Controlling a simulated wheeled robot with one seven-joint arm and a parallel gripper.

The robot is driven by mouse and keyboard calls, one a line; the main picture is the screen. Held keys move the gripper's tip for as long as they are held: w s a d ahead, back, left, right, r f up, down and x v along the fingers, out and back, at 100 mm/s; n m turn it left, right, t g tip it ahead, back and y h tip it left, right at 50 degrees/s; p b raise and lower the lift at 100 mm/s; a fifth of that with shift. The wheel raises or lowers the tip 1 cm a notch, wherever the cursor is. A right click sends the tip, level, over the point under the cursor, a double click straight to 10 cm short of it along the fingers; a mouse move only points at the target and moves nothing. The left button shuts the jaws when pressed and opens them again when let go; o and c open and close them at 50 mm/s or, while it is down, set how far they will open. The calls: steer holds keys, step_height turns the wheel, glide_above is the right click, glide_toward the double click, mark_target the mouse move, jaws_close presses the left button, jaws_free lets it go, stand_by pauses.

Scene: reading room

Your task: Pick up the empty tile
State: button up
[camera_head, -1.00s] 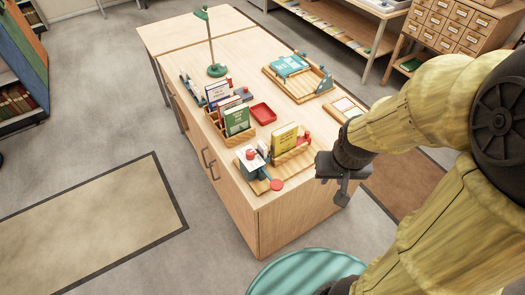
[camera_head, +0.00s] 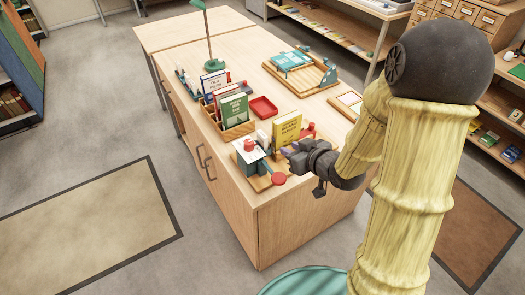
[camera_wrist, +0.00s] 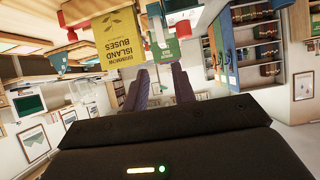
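I cannot make out for sure which thing is the empty tile. A shallow wooden frame (camera_head: 349,104) with pale panels lies at the desk's right edge, partly behind my arm. My gripper (camera_head: 287,151) is over the front of the desk, close to the yellow book (camera_head: 286,128) and the teal device with a red knob (camera_head: 248,152). In the wrist view my gripper (camera_wrist: 160,78) has its two dark fingers apart, with nothing clearly held between them. The yellow book (camera_wrist: 120,38) appears upside down just beyond the fingers there.
A wooden organizer with a green book (camera_head: 234,111), a red tray (camera_head: 263,107), a red disc (camera_head: 278,179) and a green lamp (camera_head: 208,35) are on the desk (camera_head: 240,52). A wooden tray (camera_head: 326,80) with a teal book stands farther back. Bare desktop lies around the lamp.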

mark_target(265, 137)
steer(key=shift+r, duration=0.1)
steer(key=shift+a, duration=0.1)
steer(key=p+x, duration=0.2)
steer(key=x, duration=1)
steer(key=shift+a, duration=0.1)
steer(key=shift+p+x, duration=1.1)
steer(key=shift+x, duration=1.55)
steer(key=shift+r, duration=0.15)
jaws_close()
